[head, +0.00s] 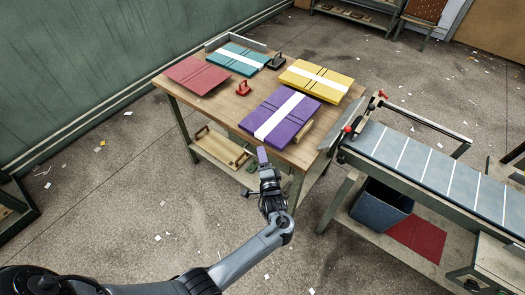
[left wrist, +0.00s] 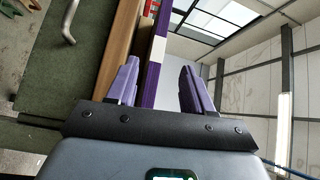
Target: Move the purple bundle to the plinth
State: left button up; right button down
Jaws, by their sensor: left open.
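The purple bundle (head: 280,117) lies flat near the front edge of the wooden table, with a white band around it. My left gripper (head: 262,154) is open at that front edge, just short of the bundle in the head view. In the left wrist view the bundle (left wrist: 153,75) shows edge-on between the two purple fingers of the gripper (left wrist: 160,88). There is a clear gap to the right finger; I cannot tell whether the left finger touches. I cannot tell which thing is the plinth. My right gripper is not in view.
On the table (head: 222,105) are red (head: 198,75), teal (head: 237,58) and yellow (head: 318,80) bundles, a red clamp-like item (head: 243,89) and a black one (head: 276,62). A slatted grey feeder bed (head: 425,170) stands close on the right. Open floor lies in front.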

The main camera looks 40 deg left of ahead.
pick_arm(q)
jog(key=s+d+f+n+g+h, duration=0.2)
jog(key=s+d+f+n+h, duration=0.3)
jog(key=s+h, duration=0.45)
jog(key=s+d+r+g+h, duration=0.1)
jog(key=s+d+r+g, duration=0.1)
jog(key=s, duration=0.5)
jog(key=s+d+r+g+h, duration=0.2)
jog(key=s, duration=0.6)
jog(key=s+d+r+g+h, duration=0.1)
jog(key=s+d+r+g, duration=0.1)
jog(key=s, duration=0.6)
jog(key=shift+s+d+g, duration=0.2)
jog(key=shift+d+g, duration=0.2)
jog(key=shift+d, duration=0.15)
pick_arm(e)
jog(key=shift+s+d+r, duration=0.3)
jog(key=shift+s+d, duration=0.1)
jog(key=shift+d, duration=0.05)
pick_arm(q)
jog(key=shift+r, duration=0.1)
notch_tip(320, 180, up, 34)
jog(key=p, duration=3.4)
jog(key=shift+r+p, duration=0.15)
jog(key=shift+p, duration=0.25)
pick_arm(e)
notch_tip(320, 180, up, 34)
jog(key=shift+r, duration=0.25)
